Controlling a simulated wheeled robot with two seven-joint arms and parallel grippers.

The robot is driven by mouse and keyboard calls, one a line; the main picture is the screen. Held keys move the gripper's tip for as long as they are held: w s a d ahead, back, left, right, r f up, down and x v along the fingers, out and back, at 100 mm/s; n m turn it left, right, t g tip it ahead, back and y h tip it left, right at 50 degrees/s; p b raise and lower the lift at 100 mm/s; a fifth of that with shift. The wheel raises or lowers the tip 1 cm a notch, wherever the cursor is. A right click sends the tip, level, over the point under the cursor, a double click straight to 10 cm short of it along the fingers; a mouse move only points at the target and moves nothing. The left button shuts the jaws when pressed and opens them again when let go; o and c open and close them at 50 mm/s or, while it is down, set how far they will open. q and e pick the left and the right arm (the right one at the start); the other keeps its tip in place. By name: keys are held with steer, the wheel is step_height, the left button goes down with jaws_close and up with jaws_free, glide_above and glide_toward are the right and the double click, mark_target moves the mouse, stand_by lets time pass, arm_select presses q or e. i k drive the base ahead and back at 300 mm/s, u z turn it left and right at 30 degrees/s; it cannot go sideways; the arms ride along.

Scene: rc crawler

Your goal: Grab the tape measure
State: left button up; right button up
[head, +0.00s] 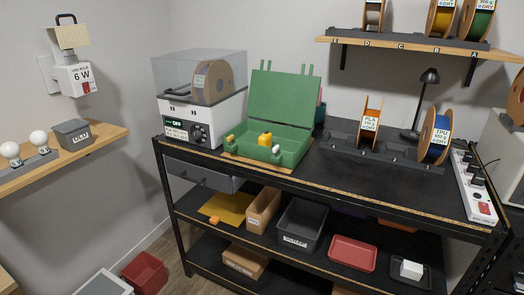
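An open green case (292,158) with its lid up stands on a wooden board on the black workbench. A small yellow object (265,139) with a dark base sits inside it; it looks like the tape measure, but it is too small to be certain. A small orange item (214,220) lies on the middle shelf by a yellow sheet; I cannot tell what it is. Neither of my grippers shows in the head view.
A dryer box with a clear cover (199,120) stands left of the case. Spools (369,125), a black lamp (428,76) and a power strip (475,187) stand to the right. The bench's front strip is mostly clear. Bins (301,225) fill the shelf below.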

mark_target(265, 139)
steer(key=u, duration=0.55)
steer(key=i, duration=1.05)
steer(key=u, duration=0.2)
